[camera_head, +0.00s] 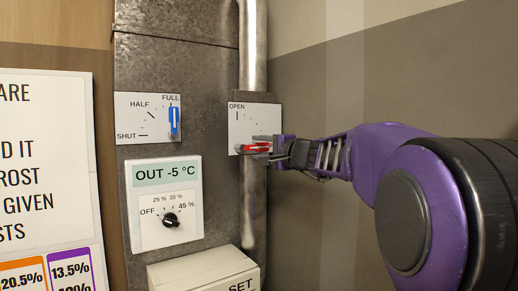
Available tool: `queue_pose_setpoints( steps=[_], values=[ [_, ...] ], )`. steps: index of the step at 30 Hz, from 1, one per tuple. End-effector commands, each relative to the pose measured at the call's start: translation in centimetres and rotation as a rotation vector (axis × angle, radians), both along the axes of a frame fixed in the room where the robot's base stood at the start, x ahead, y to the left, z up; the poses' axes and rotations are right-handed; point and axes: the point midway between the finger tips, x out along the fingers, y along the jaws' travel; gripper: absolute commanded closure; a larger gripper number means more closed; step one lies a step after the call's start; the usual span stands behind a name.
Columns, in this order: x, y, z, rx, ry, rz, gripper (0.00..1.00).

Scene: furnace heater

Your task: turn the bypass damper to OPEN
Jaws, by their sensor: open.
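The bypass damper plate (242,128) is white and sits on the round metal pipe, with OPEN printed at its top left above a vertical mark. Its red handle (250,149) lies nearly level along the lower part of the plate, pointing right, away from the OPEN mark. My gripper (266,146) reaches in from the right at the handle's outer end. A grey finger shows just above the red handle; the other finger is hard to make out. The jaws are open, and whether they touch the handle cannot be told. My gripper hides the plate's lower right.
Left of it, a blue damper lever (174,122) points up to FULL. Below are an OUT -5 °C dial panel (167,205) and a cream SET box (205,270). A notice (45,165) hangs at left. My purple arm fills the right.

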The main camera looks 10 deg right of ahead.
Motion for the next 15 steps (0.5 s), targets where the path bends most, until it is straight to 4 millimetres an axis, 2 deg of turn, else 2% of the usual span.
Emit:
queue_pose_setpoints(
  steps=[1, 9, 15],
  values=[
    [0.00, 0.00, -0.01, 0.000, 0.000, 0.000, 0.50],
    [0.00, 0.00, 0.00, 0.000, 0.000, 0.000, 0.99],
    [-0.01, 0.00, 0.00, 0.000, 0.000, 0.000, 1.00]
  ],
)
